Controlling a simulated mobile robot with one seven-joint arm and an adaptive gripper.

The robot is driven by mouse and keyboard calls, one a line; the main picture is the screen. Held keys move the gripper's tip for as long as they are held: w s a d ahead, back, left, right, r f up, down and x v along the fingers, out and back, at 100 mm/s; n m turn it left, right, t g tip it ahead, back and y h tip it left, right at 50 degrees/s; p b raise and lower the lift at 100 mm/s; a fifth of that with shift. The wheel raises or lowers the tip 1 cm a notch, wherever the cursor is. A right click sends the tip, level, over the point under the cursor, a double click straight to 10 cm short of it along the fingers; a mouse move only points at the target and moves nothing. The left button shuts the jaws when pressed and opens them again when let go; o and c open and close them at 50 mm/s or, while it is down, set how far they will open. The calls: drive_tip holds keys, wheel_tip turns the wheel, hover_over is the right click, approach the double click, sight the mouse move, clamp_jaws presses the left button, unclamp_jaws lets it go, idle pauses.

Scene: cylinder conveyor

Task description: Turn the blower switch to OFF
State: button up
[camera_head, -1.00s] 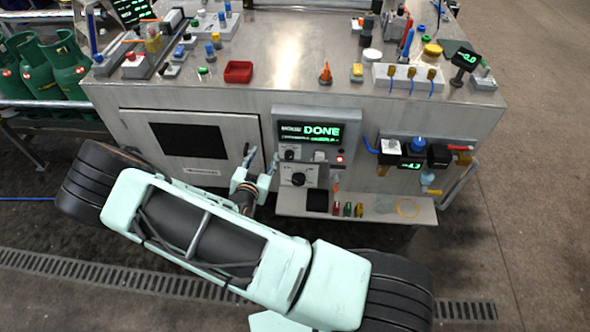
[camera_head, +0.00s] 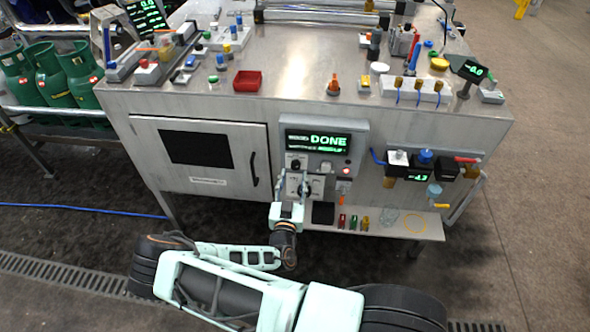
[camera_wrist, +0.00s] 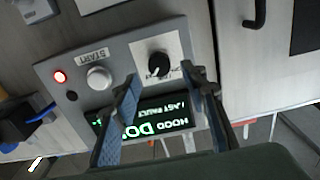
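A black rotary knob (camera_wrist: 158,64) sits on a white label plate on the grey control panel (camera_wrist: 123,48). In the wrist view it lies just beyond and between my two fingertips. Its label is too small to read, so I cannot tell its setting. My gripper (camera_wrist: 162,76) is open, with a finger on each side of the knob's line; contact is not clear. In the head view my gripper (camera_head: 291,200) is at the lower front of the panel and partly hides the controls there. The panel's display (camera_head: 318,141) reads DONE in green.
A START button (camera_wrist: 98,78) and a lit red lamp (camera_wrist: 60,77) are beside the knob. A small shelf (camera_head: 390,227) with several small items juts out below right. A cabinet door with a handle (camera_head: 254,170) is to the left. Valves and gauges are at right.

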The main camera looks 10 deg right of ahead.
sight(295, 167)
drive_tip(key=shift+x, duration=1.9)
clamp_jaws()
